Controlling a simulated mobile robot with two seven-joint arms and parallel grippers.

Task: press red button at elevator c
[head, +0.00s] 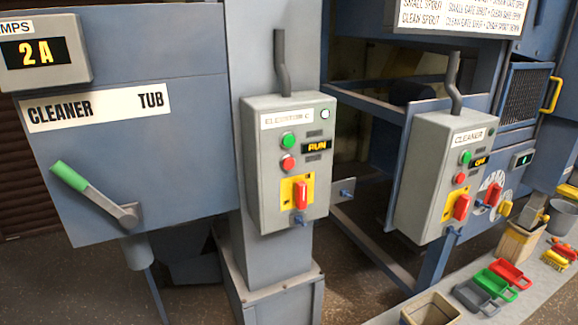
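The elevator C control box (287,165) is a grey box on a blue-grey column in the middle of the head view, its label reading roughly "ELEVATOR C". Its red button (288,163) sits below a green button (288,140). A small display (317,147) beside them reads "RUN". A red rotary handle (301,194) on a yellow plate is lower on the box, with a small padlock-like part under it. A pale round lamp (325,114) is at the upper right. Nothing covers the red button. Neither of my grippers is in view.
A similar box labelled "CLEANER" (440,175) with its own red button (459,178) stands to the right. A green-handled lever (75,180) juts from the cleaner tub at left. A bench at lower right holds coloured scoops (510,273) and containers (518,243).

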